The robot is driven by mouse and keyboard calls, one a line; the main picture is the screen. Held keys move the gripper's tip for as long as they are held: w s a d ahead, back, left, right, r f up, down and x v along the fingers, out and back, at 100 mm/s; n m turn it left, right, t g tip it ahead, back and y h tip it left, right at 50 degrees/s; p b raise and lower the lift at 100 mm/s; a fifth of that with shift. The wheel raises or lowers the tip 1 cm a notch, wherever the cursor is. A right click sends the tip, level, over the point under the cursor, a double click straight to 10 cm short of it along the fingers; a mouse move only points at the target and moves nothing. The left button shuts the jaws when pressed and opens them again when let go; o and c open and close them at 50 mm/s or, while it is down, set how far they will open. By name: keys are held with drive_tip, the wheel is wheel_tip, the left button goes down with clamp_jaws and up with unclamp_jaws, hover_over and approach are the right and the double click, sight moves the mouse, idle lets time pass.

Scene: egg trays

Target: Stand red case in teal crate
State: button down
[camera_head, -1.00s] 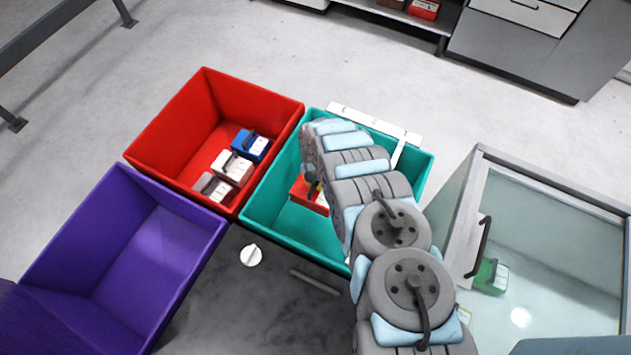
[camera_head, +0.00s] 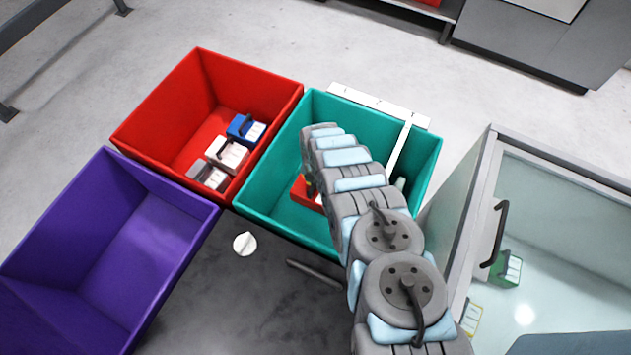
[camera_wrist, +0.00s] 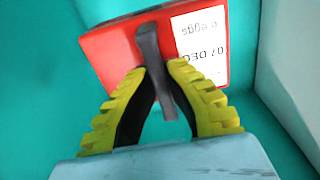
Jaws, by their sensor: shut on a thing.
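The red case (camera_wrist: 115,50) has a dark grey handle (camera_wrist: 150,60) and a white printed label (camera_wrist: 200,45). It is inside the teal crate (camera_head: 270,192), where the head view shows only a small red part of it (camera_head: 305,195) beside my arm. In the wrist view, my gripper (camera_wrist: 161,72) has its yellow ribbed fingers closed on the handle. Teal walls and floor surround the case there (camera_wrist: 40,60). My arm hides much of the crate's inside in the head view. I cannot tell whether the case touches the crate floor.
A red crate (camera_head: 150,130) with blue, white and grey cases adjoins the teal crate on the left. An empty purple crate (camera_head: 80,215) stands at lower left. A glass-topped cabinet (camera_head: 480,190) with a green case (camera_head: 507,268) inside stands right. A pale object (camera_head: 400,184) shows in the teal crate.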

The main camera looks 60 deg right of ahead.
sight(315, 191)
drive_tip(key=shift+f+b, duration=3.05)
drive_tip(key=shift+f, duration=0.75)
drive_tip(key=shift+f+b, duration=0.4)
drive_tip(key=shift+f, duration=0.05)
drive_tip(key=c, duration=1.2)
unclamp_jaws()
drive_tip(key=shift+o, duration=0.2)
drive_tip(key=shift+r, duration=0.1)
drive_tip(key=shift+w+d+r, duration=0.1)
drive_tip(key=shift+r, duration=5.85)
